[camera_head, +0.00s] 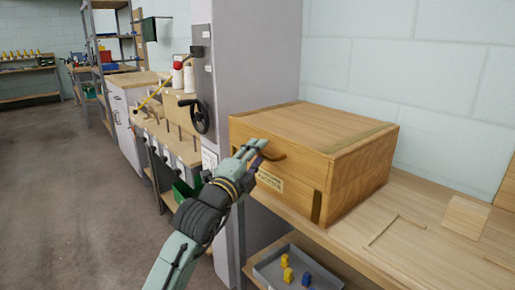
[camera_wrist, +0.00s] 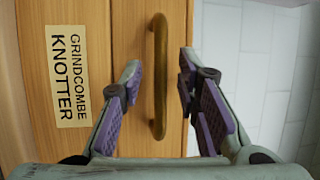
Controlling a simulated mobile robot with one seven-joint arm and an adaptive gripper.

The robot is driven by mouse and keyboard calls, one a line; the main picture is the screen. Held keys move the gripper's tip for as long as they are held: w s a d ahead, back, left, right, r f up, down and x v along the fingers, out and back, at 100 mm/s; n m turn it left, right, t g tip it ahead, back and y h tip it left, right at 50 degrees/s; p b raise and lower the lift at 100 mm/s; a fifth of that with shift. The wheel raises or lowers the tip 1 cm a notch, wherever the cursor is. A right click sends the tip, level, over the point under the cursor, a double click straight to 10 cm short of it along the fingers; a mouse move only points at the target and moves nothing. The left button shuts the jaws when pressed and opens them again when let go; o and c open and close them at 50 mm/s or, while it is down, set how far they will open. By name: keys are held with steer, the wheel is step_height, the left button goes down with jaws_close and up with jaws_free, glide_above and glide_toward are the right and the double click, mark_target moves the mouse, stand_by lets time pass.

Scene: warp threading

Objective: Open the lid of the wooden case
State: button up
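The wooden case (camera_head: 355,180) stands on the workbench with its lid (camera_head: 315,125) shut. A curved handle (camera_head: 277,156) is on its front, above a label plate (camera_head: 269,181). My gripper (camera_head: 261,150) is at the front of the case by the handle. In the wrist view, the handle (camera_wrist: 159,75) lies between the two open purple-padded fingers, with a gap on each side. The label plate, reading "GRINDCOMBE KNOTTER" (camera_wrist: 69,76), is left of a seam in the wood. My gripper holds nothing.
A grey cabinet (camera_head: 250,55) stands close at the left of the case, with a black handwheel (camera_head: 194,117). A grey tray (camera_head: 268,274) with blue and yellow pieces sits below the bench top (camera_head: 425,230). Thin wooden pieces lie right of the case.

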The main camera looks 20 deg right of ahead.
steer(key=shift+w+d+r, duration=0.1)
steer(key=shift+w+d, duration=0.2)
steer(key=shift+c, duration=0.2)
jaws_close()
stand_by(0.6)
